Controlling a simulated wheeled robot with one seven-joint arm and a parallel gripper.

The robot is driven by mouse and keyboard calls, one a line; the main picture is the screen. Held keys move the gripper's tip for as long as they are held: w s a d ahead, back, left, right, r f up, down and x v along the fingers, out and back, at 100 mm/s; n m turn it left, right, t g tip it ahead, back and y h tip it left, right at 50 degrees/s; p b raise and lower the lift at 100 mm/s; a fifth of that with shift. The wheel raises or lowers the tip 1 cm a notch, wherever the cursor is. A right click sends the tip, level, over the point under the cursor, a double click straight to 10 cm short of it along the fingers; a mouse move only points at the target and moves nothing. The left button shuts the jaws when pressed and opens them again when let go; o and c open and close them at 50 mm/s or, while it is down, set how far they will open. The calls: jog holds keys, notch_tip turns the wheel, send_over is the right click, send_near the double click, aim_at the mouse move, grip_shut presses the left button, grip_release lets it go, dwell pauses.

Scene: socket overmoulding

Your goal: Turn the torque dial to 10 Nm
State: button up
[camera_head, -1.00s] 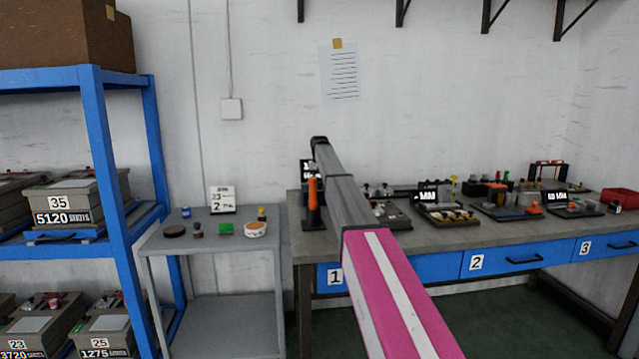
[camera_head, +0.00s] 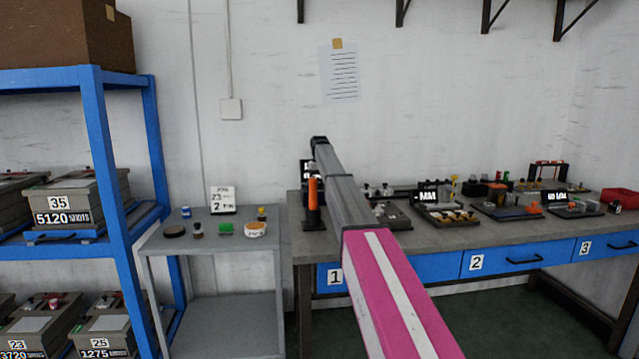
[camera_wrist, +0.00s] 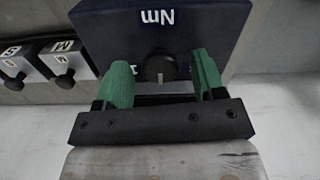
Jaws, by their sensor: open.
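The torque dial (camera_wrist: 160,68) is a small dark round knob with a light pointer mark, on a dark blue box (camera_wrist: 205,30) lettered "Nm" that appears upside down in the wrist view. The scale numbers around the dial are mostly hidden or unreadable. My gripper (camera_wrist: 160,85) is open, with its two green fingers on either side of the dial and gaps between them and it. I cannot tell the depth of the fingers along the knob. In the head view my own arm hides the gripper and the dial.
Blocks marked "S" (camera_wrist: 13,65) and "M" (camera_wrist: 62,60) sit left of the blue box. In the head view, the workbench (camera_head: 440,245) carries several trays and fixtures. An orange-handled tool (camera_head: 312,195) stands at its left end. A grey side table (camera_head: 165,243) stands left of it.

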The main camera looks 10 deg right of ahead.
notch_tip(320, 180, up, 11)
dwell(0.6)
jog(key=shift+f, duration=0.1)
